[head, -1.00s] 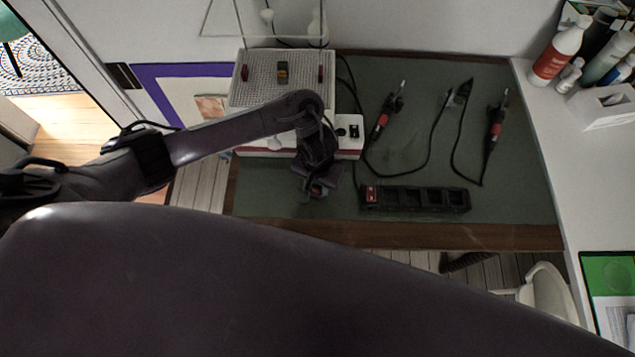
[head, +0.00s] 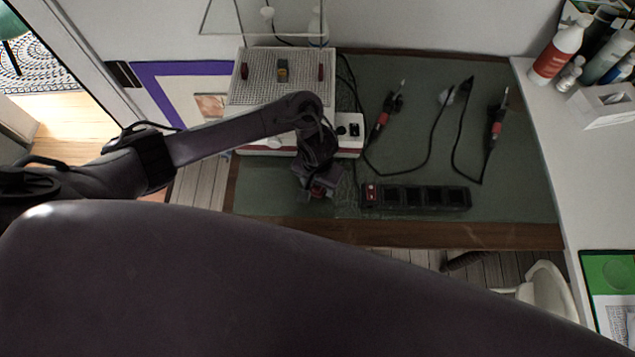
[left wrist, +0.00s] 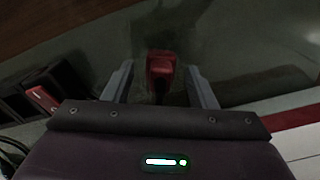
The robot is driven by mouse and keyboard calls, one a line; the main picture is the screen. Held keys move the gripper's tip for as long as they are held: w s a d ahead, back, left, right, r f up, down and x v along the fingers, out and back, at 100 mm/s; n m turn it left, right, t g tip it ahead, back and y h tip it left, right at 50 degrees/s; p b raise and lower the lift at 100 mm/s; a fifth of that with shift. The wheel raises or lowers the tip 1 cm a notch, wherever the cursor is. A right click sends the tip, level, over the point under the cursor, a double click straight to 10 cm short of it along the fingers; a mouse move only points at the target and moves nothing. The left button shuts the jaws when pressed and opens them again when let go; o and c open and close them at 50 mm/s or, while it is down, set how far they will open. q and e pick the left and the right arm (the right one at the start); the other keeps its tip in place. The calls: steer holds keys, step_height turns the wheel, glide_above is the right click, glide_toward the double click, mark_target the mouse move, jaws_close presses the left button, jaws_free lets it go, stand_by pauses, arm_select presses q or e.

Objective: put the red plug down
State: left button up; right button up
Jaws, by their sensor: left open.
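The red plug (left wrist: 161,72) shows in the left wrist view, on the dark green mat between the two fingers of my left gripper (left wrist: 160,85). The fingers stand apart, with a gap on each side of the plug. In the head view my left gripper (head: 318,190) is low over the mat, left of the black power strip, and the plug is only a small red patch there, mostly hidden by the gripper. My right gripper is not in view.
The black power strip (head: 415,197) with a red switch lies right of my left gripper. A white and red station (head: 280,92) stands behind it. Two red-handled irons (head: 380,124) (head: 494,128) with cables lie on the mat (head: 420,78). The wooden front edge (head: 440,236) is close.

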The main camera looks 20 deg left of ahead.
arm_select(q)
step_height(320, 180, up, 13)
steer(key=p, duration=0.6)
steer(key=shift+p, duration=0.4)
steer(key=shift+f, duration=0.1)
